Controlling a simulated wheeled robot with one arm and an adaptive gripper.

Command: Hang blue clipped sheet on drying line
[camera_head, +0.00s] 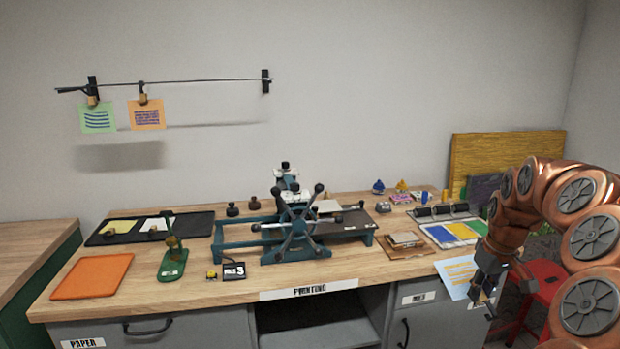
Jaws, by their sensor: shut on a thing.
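The light blue sheet (458,276) with orange printed marks is at the right front of the bench, tilted. My gripper (484,290) is at its right edge and is shut on it; the clip itself is hard to make out there. The drying line (200,82) runs along the wall at the upper left between dark brackets. A green sheet (98,118) and an orange sheet (147,114) hang from it by clips near its left end. The line is bare from the orange sheet to the right bracket (266,82).
A teal printing press (297,235) stands mid-bench. A black tray (190,226) with paper, a green stand (172,262) and an orange board (93,277) lie at the left. Ink rollers (440,211) sit at the right. A red stool (548,278) is beside the bench. Wall space below the line is clear.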

